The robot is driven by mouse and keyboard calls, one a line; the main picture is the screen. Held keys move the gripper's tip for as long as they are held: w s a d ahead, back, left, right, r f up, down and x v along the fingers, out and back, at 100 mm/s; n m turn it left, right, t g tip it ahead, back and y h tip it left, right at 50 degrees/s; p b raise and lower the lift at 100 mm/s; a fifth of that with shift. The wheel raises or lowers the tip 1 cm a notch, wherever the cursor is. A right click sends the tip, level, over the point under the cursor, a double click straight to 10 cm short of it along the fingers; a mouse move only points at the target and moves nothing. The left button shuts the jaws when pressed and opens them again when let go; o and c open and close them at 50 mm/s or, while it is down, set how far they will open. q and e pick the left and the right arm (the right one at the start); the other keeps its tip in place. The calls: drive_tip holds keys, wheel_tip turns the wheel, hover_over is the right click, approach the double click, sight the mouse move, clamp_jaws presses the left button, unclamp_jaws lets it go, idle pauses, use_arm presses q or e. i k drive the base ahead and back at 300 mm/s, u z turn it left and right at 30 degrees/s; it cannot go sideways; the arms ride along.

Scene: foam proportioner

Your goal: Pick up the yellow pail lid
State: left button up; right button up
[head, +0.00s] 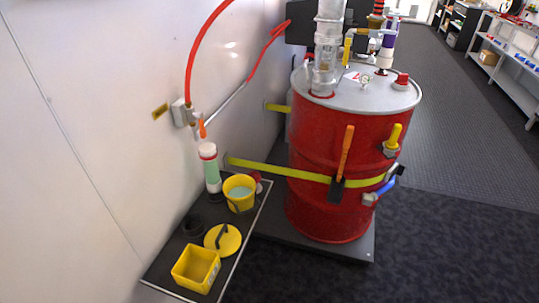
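The yellow pail lid (223,240) is a round disc with a dark handle across its top. It lies on the dark side shelf (167,262) at the lower left in the head view. The yellow pail (239,193) stands just behind it, with its top open and pale greenish contents inside. A square yellow bin (196,268) sits in front of the lid, close to its edge. Neither of my grippers shows in this view.
A white bottle with a green band (211,169) stands behind the pail near the white wall (90,120). A large red drum (325,150), strapped in yellow, stands to the right. Open floor (440,230) lies farther right.

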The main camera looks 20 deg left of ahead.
sight(225, 240)
drive_tip(key=u, duration=0.55)
drive_tip(key=k, duration=0.3)
drive_tip(key=u, duration=0.7)
drive_tip(key=i, duration=0.35)
drive_tip(key=z, duration=0.2)
